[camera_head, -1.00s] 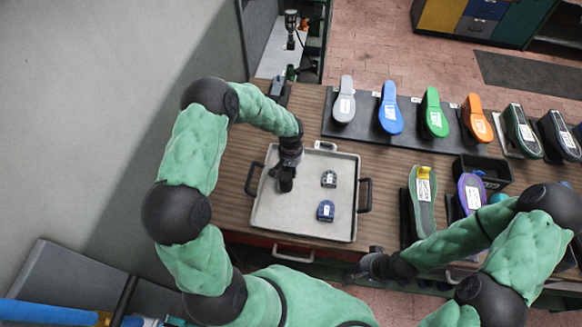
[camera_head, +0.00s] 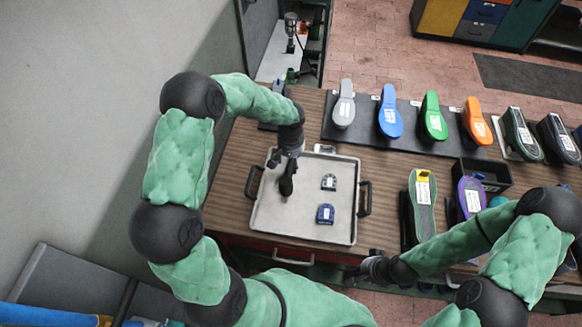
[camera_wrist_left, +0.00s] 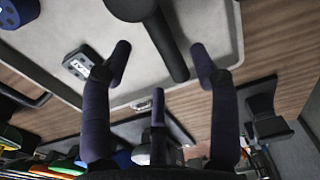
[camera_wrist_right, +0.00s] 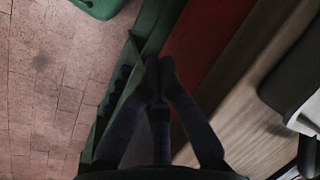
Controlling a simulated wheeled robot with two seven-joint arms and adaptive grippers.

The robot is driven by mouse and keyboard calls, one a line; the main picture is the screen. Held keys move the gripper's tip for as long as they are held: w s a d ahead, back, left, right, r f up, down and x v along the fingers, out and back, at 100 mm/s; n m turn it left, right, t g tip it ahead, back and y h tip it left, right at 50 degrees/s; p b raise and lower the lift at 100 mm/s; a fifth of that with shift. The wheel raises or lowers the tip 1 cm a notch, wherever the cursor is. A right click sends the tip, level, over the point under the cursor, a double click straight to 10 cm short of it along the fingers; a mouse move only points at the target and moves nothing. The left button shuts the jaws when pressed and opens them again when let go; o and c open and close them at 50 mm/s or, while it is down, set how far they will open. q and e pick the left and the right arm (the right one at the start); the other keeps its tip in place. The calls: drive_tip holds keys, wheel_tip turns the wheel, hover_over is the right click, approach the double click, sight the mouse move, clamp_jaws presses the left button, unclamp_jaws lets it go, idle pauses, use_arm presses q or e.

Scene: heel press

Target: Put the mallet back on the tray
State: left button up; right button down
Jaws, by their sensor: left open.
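The dark mallet (camera_head: 287,183) is on the left part of the grey tray (camera_head: 270,222). In the left wrist view the mallet's black handle (camera_wrist_left: 167,45) points between my fingers, and its wider end is cut off at the top edge. My left gripper (camera_head: 283,158) is open just above the mallet; in the left wrist view the fingertips (camera_wrist_left: 161,50) stand apart on either side of the handle, not gripping it. My right gripper (camera_head: 368,268) is off the table's front edge; in the right wrist view its fingers (camera_wrist_right: 158,75) are together and empty.
A small grey heel piece (camera_head: 329,182) and a blue one (camera_head: 325,213) lie on the tray to the right of the mallet. Shoe soles stand on a dark rack (camera_head: 360,130) behind. A green sole (camera_head: 422,200) and a black bin (camera_head: 490,172) are right of the tray.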

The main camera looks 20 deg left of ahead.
sight(291, 170)
use_arm(q)
drive_tip(key=shift+s+r, duration=0.1)
drive_tip(key=shift+r, duration=2.25)
